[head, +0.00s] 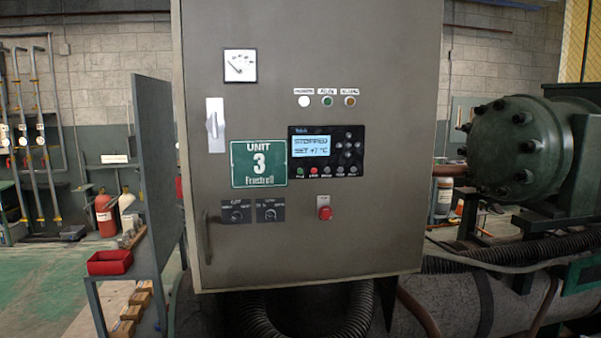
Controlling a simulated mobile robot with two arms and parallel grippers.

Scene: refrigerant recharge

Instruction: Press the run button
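A grey control cabinet (390,220) fills the middle of the head view. Its black controller panel (340,135) has a lit blue display (311,146) reading "STOPPED" and "SET +7 °C". Below the display is a row of small buttons. The leftmost is a green button (299,171), with a red button (313,171) beside it. Their labels are too small to read surely, so I cannot confirm which one is the run button. Neither of my grippers is in view, and nothing covers the panel.
A red emergency-stop-like button (324,212) sits below the panel. Two rotary switches (237,211) are at lower left, and a door handle (207,240) sticks out. A side stand with a red tray (109,262) is left; a green compressor (520,150) and pipes are right.

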